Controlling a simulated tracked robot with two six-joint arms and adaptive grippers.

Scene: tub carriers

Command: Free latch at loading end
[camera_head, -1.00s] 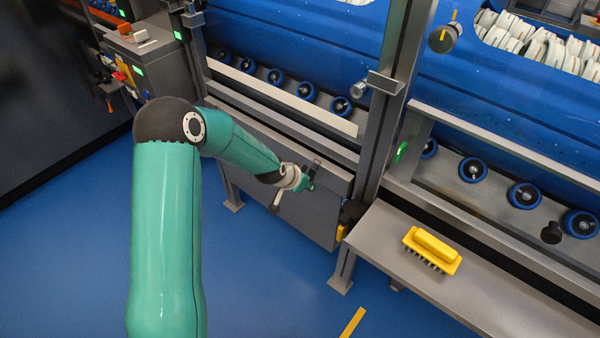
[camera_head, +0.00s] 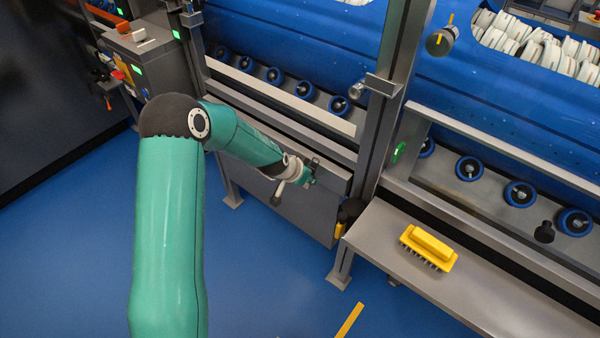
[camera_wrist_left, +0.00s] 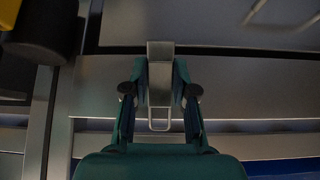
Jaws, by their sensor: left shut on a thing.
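My left gripper (camera_head: 313,168) is at the upper right of a grey panel below the left roller bay in the head view. In the left wrist view, the two fingers of the gripper (camera_wrist_left: 160,82) are shut on a narrow grey metal latch (camera_wrist_left: 160,52). The latch stands upright between the fingertips, and a thin wire loop hangs below it. In the head view the latch is small and mostly hidden by the gripper. My right gripper is in neither view.
A grey bench (camera_head: 480,295) with a yellow brush (camera_head: 428,248) stands to the right of my gripper. A grey upright post (camera_head: 385,120) rises between the roller bays. A large blue drum (camera_head: 300,35) lies above. Blue floor (camera_head: 260,270) is clear in front.

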